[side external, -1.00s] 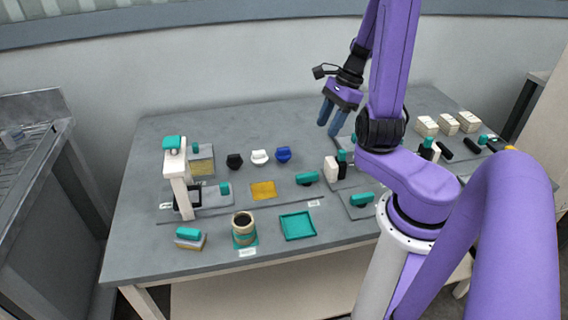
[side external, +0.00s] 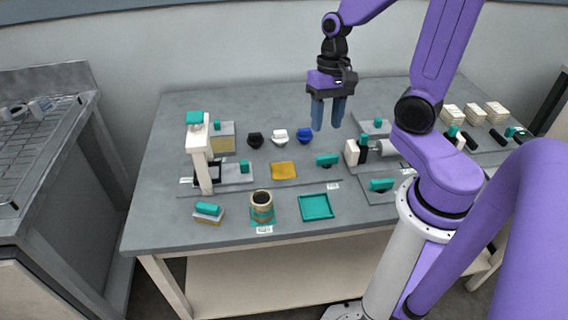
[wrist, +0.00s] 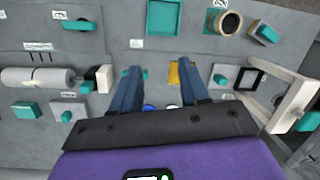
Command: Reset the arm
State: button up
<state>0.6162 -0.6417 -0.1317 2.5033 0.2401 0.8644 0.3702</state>
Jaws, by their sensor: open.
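My gripper (side external: 328,113) hangs above the grey table (side external: 160,228), fingers pointing down, open and empty. In the wrist view the two blue fingers of my gripper (wrist: 159,88) are spread apart with nothing held between them. In the side view it is beside the blue knob-like piece (side external: 305,134), above the table. In the wrist view the yellow pad (wrist: 174,74) shows partly behind the right finger.
A cream stand (side external: 200,160) rises at the table's left. A roll (wrist: 38,77) lies on a holder. A teal tray (side external: 317,207) and a cup-like container (side external: 262,205) sit at the front. White stacks (side external: 497,112) stand at the right.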

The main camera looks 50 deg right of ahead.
jog(key=s+a+r+n, duration=0.1)
jog(key=s+a+n, duration=0.3)
jog(key=n, duration=0.5)
jog(key=s+a+r+n+t+h, duration=0.1)
jog(key=s+a+n, duration=0.4)
jog(key=s+n, duration=0.3)
jog(key=shift+s+r+n+h, duration=0.15)
jog(key=shift+r+n+h, duration=0.2)
jog(key=shift+n, duration=0.35)
